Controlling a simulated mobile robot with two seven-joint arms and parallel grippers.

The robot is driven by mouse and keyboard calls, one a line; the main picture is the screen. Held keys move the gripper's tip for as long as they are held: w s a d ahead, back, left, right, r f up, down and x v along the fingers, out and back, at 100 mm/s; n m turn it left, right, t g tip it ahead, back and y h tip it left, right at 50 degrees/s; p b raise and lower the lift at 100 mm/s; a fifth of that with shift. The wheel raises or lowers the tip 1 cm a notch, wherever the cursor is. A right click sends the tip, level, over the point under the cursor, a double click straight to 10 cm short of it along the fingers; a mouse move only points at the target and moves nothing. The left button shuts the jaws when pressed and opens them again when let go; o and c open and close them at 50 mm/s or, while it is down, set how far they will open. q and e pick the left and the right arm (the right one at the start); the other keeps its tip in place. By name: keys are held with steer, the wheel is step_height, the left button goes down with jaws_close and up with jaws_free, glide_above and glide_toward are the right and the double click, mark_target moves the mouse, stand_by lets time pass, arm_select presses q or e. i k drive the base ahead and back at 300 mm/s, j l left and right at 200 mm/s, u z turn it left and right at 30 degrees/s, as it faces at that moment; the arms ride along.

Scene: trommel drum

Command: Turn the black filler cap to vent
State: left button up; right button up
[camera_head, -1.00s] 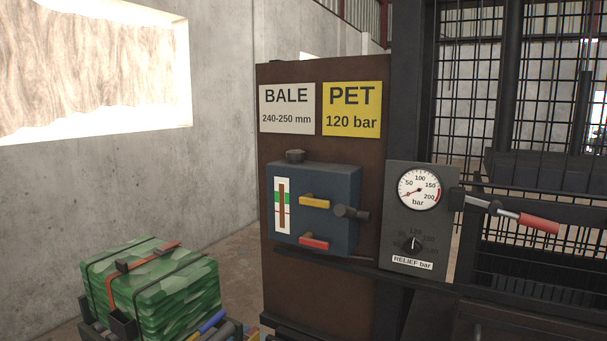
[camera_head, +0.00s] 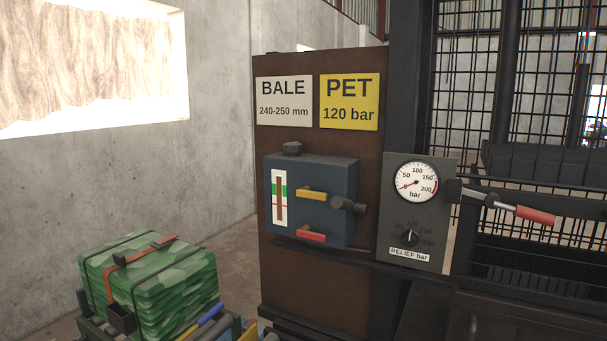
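The black filler cap (camera_head: 292,148) sits on top of the blue box (camera_head: 338,190), which is fixed to a brown panel. The box carries a level gauge (camera_head: 279,198) with a green band, a yellow-handled lever (camera_head: 312,194), a red-handled lever (camera_head: 312,234) and a dark round fitting (camera_head: 346,204) on its right side. The cap is small in the view, and I cannot read any marking on it. Neither of my grippers is in view.
A gauge panel (camera_head: 440,230) with a dial and relief knob (camera_head: 409,238) stands right of the box. A red-handled lever (camera_head: 535,215) sticks out beyond it. A green strapped bale (camera_head: 150,285) is at the lower left. The space above the cap is free below the signs.

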mark_target(290, 147)
steer(key=i+j, duration=0.15)
steer(key=j, duration=0.25)
steer(key=i+j+z, duration=0.15)
steer(key=j, duration=0.25)
steer(key=i+j, duration=0.1)
steer(key=j, duration=0.3)
steer(key=i+j+z, duration=0.15)
steer(key=j, duration=0.25)
steer(key=i+j, duration=0.1)
steer(key=j, duration=0.35)
steer(key=i+j+z, duration=0.15)
steer(key=j, duration=0.25)
steer(key=k, duration=0.05)
